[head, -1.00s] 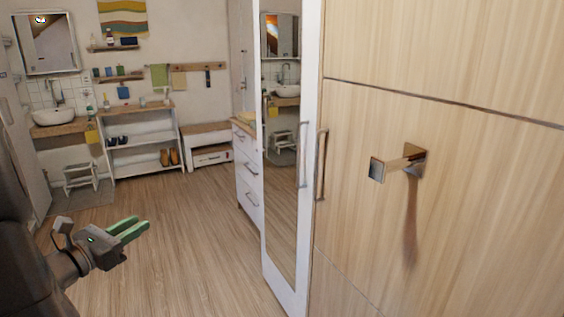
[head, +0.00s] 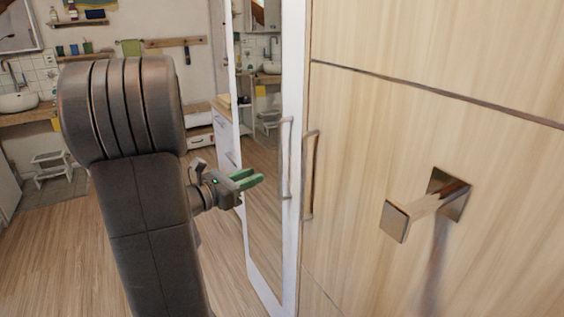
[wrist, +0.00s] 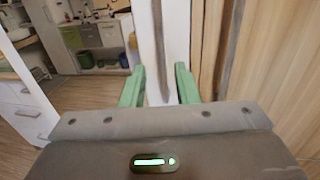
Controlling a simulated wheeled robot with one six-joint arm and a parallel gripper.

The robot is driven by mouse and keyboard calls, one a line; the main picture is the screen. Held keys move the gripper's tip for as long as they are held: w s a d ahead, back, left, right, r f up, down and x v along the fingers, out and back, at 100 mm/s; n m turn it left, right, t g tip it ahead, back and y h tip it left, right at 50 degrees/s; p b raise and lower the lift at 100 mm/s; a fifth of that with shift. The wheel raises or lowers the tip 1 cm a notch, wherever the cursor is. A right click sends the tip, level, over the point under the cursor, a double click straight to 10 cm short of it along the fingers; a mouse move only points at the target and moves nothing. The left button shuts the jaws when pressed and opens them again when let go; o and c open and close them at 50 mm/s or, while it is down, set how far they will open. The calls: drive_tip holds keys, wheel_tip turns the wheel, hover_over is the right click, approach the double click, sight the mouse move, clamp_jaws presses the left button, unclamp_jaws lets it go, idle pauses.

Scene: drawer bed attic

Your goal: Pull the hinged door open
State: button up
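A tall hinged mirrored door with a white frame (head: 292,240) stands beside a light wooden door (head: 350,250). The mirrored door has a slim vertical handle (head: 286,158) on its frame. The wooden door has its own vertical handle (head: 309,175) along its left edge. Both doors appear shut. My gripper (head: 250,179), with green fingers, is in front of the mirrored door, left of both handles, and looks apart from them. In the wrist view my gripper (wrist: 160,86) is open, with the white frame (wrist: 178,35) and a grey vertical bar, seemingly its handle (wrist: 159,50), lined up between the fingertips.
A square-ended metal peg (head: 425,212) sticks out of the wooden panel at right. A white chest of drawers (head: 226,150) stands beyond the mirrored door. A step stool (head: 52,172) and washbasin (head: 18,102) are at the far left. Wooden floor (head: 60,270) is open at lower left.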

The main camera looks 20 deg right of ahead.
drive_tip(key=x, duration=1)
drive_tip(key=shift+d+p, duration=0.2)
drive_tip(key=shift+p, duration=0.2)
clamp_jaws()
